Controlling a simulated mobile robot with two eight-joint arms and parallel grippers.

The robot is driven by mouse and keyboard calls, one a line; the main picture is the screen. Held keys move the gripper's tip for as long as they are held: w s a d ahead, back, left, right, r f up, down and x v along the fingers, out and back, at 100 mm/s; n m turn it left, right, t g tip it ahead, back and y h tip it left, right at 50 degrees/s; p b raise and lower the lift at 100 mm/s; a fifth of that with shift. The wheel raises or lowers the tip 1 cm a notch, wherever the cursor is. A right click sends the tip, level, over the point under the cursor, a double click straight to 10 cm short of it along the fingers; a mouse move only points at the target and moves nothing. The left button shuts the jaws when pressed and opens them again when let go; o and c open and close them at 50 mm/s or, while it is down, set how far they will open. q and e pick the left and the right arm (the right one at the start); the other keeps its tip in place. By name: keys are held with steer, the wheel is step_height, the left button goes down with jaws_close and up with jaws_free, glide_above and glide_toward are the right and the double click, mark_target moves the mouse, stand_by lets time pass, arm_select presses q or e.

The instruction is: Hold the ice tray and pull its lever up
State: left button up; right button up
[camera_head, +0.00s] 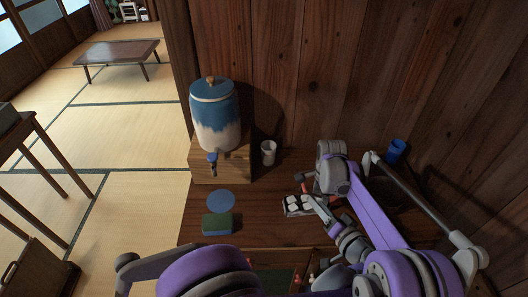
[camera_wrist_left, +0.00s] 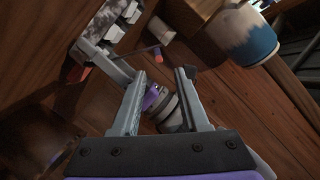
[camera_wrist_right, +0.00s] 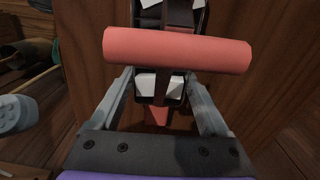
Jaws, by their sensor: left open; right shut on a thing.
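The ice tray (camera_head: 293,210), dark with white cubes, is over the wooden counter in the head view. It also shows at the upper left of the left wrist view (camera_wrist_left: 100,32). My right gripper (camera_wrist_right: 158,86) is shut on the tray's near end. A red cylindrical handle (camera_wrist_right: 178,50), apparently the lever's grip, crosses in front of the tray there. The right fingertips are partly hidden in the head view.
A blue-and-white dispenser (camera_head: 214,120) stands on a wooden box (camera_head: 232,168), with a white cup (camera_head: 268,153) beside it. A blue disc (camera_head: 221,201) and a green-topped block (camera_head: 220,224) lie left of the tray. A blue cup (camera_head: 396,150) stands behind my arm. The wooden wall is close behind.

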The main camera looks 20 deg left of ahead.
mark_target(306, 192)
arm_select(q)
steer(key=x, duration=0.9)
steer(key=f+n, duration=0.1)
steer(key=s+a+f+h, duration=0.1)
steer(key=f+n+h, duration=0.1)
steer(key=shift+s+a+f+n, duration=0.1)
steer(key=shift+s+a+n, duration=0.15)
steer(key=shift+n, duration=0.05)
steer(key=v, duration=1.1)
steer(key=w+a+r+m+t+h, duration=0.1)
steer(key=a+r+m+t+h, duration=0.15)
steer(key=a+r+m, duration=0.6)
steer(key=a+r+m+t+h, duration=0.1)
steer(key=a+r+m+t, duration=0.15)
steer(key=m, duration=1.05)
steer(key=w+a+n+g+y, duration=0.3)
steer(key=w+a+n+g, duration=0.1)
steer(key=w, duration=0.4)
steer(key=shift+w+a+r+n, duration=0.2)
steer(key=shift+w+a+n, duration=0.15)
steer(key=shift+a+n, duration=0.45)
steer(key=shift+o, duration=0.2)
